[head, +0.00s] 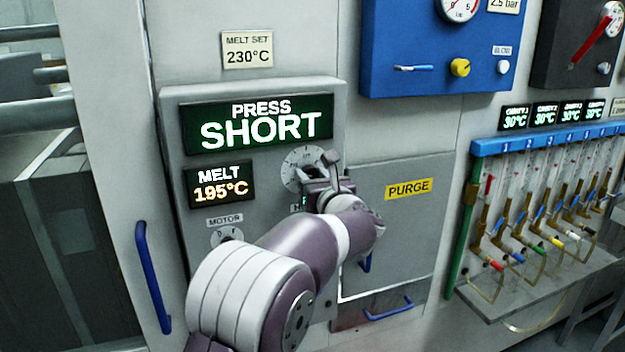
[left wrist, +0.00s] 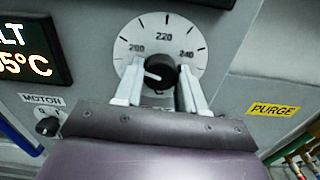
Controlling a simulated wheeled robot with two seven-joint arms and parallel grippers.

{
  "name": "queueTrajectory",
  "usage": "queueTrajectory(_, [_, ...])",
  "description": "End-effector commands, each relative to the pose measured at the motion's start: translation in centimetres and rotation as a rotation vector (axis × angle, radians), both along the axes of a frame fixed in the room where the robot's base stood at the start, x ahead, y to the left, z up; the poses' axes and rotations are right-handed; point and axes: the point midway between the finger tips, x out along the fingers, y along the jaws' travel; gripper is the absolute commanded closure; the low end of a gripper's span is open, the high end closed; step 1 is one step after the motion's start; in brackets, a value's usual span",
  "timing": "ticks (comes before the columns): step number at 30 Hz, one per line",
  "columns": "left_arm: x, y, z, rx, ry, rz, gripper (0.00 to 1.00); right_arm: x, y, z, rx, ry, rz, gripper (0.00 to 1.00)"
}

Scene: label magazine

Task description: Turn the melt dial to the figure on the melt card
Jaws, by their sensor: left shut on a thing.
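The melt card (head: 247,50) at the top of the panel reads "MELT SET 230°C". The melt display (head: 220,185) reads 195°C. The melt dial has a pale round scale (head: 296,166), partly hidden by my left gripper (head: 325,178). In the left wrist view the scale (left wrist: 163,30) shows 200, 220 and 240. Its black knob (left wrist: 161,72) has a white pointer aimed left, just below the 200 mark. The fingers of my left gripper (left wrist: 160,86) are shut on the knob, one on each side. My right gripper is not in view.
A green-lit display (head: 258,122) reads "PRESS SHORT". A motor switch (head: 227,237) sits lower left of the dial; it also shows in the left wrist view (left wrist: 48,126). A purge label (head: 408,188) is on the right. Blue handles (head: 153,280) stick out nearby.

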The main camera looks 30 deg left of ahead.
Motion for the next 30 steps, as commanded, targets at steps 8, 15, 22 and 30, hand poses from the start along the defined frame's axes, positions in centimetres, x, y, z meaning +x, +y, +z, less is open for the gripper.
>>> queueTrajectory(8, [0.0,0.0,-0.2,0.123,0.142,-0.001,0.91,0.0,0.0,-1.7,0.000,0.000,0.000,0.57])
queueTrajectory(15, [0.0,0.0,0.0,0.272,0.314,0.000,0.91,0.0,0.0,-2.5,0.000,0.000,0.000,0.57])
queueTrajectory(22, [-0.1,0.1,0.1,0.414,0.482,0.001,0.91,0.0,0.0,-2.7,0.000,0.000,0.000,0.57])
queueTrajectory(30, [-0.1,0.1,0.3,0.580,0.677,0.001,0.91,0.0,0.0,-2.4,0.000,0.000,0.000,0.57])
